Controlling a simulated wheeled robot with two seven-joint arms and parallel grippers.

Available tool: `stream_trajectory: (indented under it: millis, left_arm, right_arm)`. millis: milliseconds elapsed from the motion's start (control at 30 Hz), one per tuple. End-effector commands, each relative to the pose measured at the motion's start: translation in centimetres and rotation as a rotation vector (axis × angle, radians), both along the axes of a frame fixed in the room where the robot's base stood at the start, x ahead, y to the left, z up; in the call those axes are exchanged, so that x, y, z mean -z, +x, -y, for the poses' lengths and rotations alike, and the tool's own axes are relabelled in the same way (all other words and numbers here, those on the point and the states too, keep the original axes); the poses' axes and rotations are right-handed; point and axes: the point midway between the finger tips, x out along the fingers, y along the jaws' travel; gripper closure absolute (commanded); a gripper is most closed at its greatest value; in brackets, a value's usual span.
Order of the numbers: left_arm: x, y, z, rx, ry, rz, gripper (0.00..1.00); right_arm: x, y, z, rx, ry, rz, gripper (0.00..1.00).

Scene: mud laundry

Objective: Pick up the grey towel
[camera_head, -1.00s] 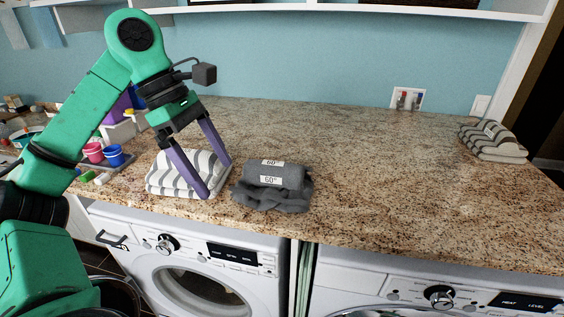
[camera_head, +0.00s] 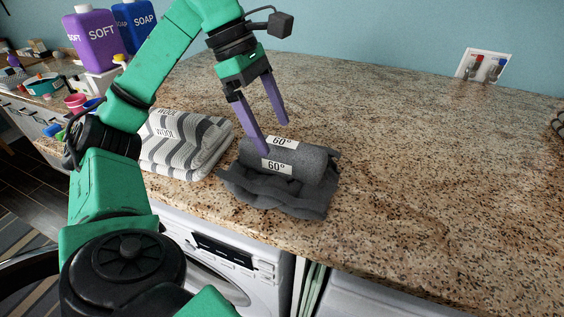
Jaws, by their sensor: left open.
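The grey towel (camera_head: 312,165) lies rolled on the granite counter near its front edge, with "60°" labels on it. A loose dark grey fold spreads under and in front of the roll. My left gripper (camera_head: 274,136) is open and empty, its two purple fingers pointing down at the towel's back left. The nearer fingertip overlaps the roll's left end in the picture; I cannot tell whether it touches. The farther finger is behind the roll. My right gripper is not in view.
A striped folded towel (camera_head: 184,143) labelled "WOOL" lies just left of the grey towel. Purple SOFT (camera_head: 92,42) and blue SOAP (camera_head: 133,24) bottles stand at the back left. The counter (camera_head: 420,150) is clear to the right. A washer (camera_head: 225,255) is below.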

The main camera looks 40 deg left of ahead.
Motion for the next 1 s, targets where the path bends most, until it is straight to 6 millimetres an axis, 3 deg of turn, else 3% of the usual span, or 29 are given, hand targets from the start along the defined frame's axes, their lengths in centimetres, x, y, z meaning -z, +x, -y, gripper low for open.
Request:
stream_trajectory:
  millis: [300,600,1000]
  left_arm:
    - [4.9,0.7,1.6,-0.001,0.003,-0.003,0.0]
    - [5.0,0.8,1.8,0.0,-0.001,0.001,0.0]
    - [5.5,0.8,1.7,0.0,0.0,0.0,0.0]
  right_arm:
    - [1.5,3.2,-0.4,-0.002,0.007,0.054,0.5]
    - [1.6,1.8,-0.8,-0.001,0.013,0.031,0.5]
    - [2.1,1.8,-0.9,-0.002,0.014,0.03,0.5]
